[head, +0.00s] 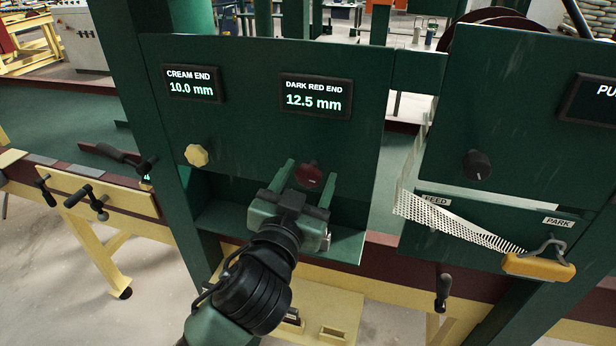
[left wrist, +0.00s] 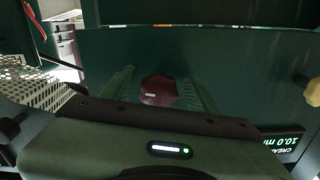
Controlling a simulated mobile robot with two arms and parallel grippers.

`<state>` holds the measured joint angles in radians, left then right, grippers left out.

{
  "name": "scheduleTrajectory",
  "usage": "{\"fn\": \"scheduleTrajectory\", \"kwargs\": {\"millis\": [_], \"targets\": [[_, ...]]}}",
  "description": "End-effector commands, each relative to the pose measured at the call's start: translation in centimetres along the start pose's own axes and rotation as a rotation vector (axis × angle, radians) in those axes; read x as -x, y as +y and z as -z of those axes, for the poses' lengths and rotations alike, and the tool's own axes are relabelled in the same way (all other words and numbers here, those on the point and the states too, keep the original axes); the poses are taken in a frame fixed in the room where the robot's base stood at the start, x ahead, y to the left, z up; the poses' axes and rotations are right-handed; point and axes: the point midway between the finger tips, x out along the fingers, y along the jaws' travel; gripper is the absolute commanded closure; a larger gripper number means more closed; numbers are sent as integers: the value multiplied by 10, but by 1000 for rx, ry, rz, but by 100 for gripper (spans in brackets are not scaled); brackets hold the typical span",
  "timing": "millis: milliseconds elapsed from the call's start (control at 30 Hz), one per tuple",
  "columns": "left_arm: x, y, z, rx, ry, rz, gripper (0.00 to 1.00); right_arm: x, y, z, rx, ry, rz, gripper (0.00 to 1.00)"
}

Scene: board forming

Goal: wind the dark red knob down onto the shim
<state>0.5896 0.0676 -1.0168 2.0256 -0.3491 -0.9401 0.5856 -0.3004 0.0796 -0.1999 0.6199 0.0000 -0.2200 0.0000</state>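The dark red knob (head: 308,175) sticks out of the green panel below the display (head: 316,95) that reads DARK RED END 12.5 mm. My left gripper (head: 311,170) is in front of the panel with its two green fingers spread, one on each side of the knob. In the left wrist view the dark red knob (left wrist: 158,90) sits between the fingers, with a visible gap on both sides. The gripper is open and holds nothing. I cannot make out the shim. My right gripper is not in view.
A cream knob (head: 197,155) sits to the left under a display (head: 194,84) reading CREAM END 10.0 mm. A green ledge (head: 345,246) juts out below.

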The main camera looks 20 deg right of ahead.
Motion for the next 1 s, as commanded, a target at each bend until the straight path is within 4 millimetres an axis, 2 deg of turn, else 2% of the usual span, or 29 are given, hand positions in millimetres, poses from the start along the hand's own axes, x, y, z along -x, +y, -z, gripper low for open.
{"fn": "scheduleTrajectory", "kwargs": {"millis": [367,733,833,1000], "targets": [[5,0,-1,3,1,-1,39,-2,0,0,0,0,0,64],[63,1,-2,4,1,-1,39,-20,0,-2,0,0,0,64],[73,0,-1,2,1,-1,39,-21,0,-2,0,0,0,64],[78,0,0,1,0,0,39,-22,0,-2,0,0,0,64]]}}
